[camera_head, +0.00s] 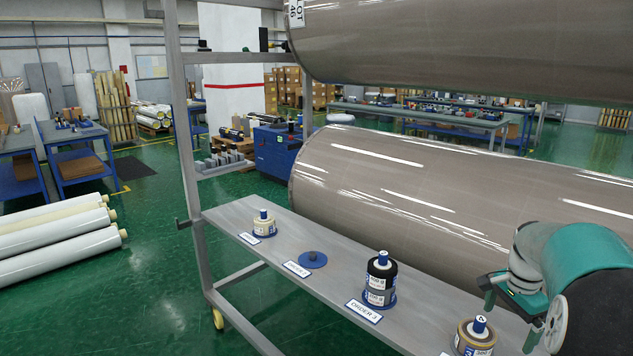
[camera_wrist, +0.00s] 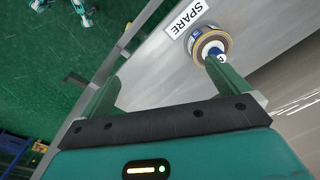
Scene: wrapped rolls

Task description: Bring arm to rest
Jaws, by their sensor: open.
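My gripper (camera_head: 509,322) is at the right of the head view, over the near end of the grey shelf (camera_head: 232,215). In the wrist view my gripper (camera_wrist: 162,72) has its two green fingers wide apart, with nothing between them. A tan and dark roll on a blue-topped peg (camera_head: 474,338) stands on the shelf, left of the gripper in the head view. In the wrist view this roll (camera_wrist: 202,35) stands by the SPARE label (camera_wrist: 186,17), beyond the tip of the right finger, which overlaps its peg in the picture. I cannot tell whether they touch.
A black and grey roll (camera_head: 380,284), a bare blue disc (camera_head: 312,260) and a cream roll (camera_head: 264,224) stand along the shelf. Large brown wrapped rolls (camera_head: 420,180) lie behind and above it. A grey post (camera_head: 180,120) rises at the shelf's far end.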

